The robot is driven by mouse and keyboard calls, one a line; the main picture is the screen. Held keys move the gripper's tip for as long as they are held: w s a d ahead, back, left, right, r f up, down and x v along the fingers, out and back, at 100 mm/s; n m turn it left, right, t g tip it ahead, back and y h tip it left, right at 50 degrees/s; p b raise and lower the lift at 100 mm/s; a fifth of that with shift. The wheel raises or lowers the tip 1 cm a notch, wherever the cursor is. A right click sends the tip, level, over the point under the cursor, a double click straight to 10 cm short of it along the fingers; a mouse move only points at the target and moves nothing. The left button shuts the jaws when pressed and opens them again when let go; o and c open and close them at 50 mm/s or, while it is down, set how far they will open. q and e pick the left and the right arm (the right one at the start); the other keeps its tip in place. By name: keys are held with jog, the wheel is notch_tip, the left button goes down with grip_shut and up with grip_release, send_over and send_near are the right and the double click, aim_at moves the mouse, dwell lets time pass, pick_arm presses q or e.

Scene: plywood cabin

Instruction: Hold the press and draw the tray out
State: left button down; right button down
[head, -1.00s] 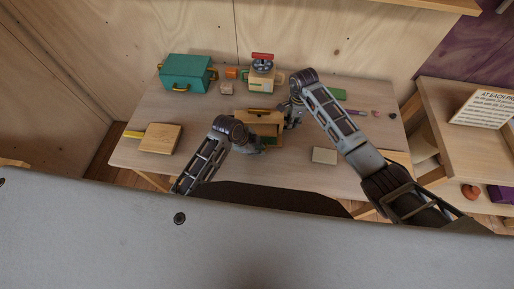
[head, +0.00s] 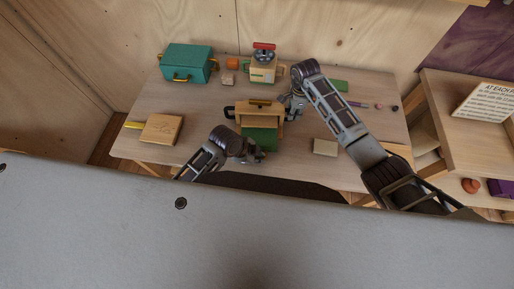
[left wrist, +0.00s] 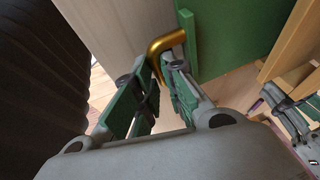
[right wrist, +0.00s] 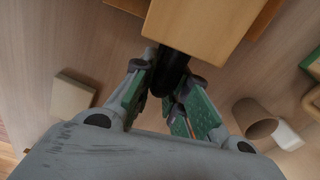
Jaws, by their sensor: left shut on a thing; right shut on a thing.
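The press is a wooden box (head: 262,107) in the middle of the table, with a dark handle on each side. A green tray (head: 262,138) sticks well out of its near side. My left gripper (head: 256,153) is at the tray's front edge, shut on a brass handle (left wrist: 170,40), which shows in the left wrist view beside the green tray (left wrist: 236,38). My right gripper (head: 289,108) is shut on the press's right side handle, a black bar (right wrist: 170,75) in the right wrist view. The tray's inner end is hidden inside the press.
A wooden block (head: 161,129) lies left; a pale block (head: 325,147) lies right. The table between them is mostly clear.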

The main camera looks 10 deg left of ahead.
pick_arm(q)
jog(key=shift+s+d, duration=0.2)
jog(key=shift+s, duration=2.1)
pick_arm(e)
jog(key=shift+w+d, duration=0.1)
pick_arm(q)
jog(key=c, duration=1.8)
grip_release()
jog(key=shift+o, duration=0.2)
jog(key=v, duration=1.2)
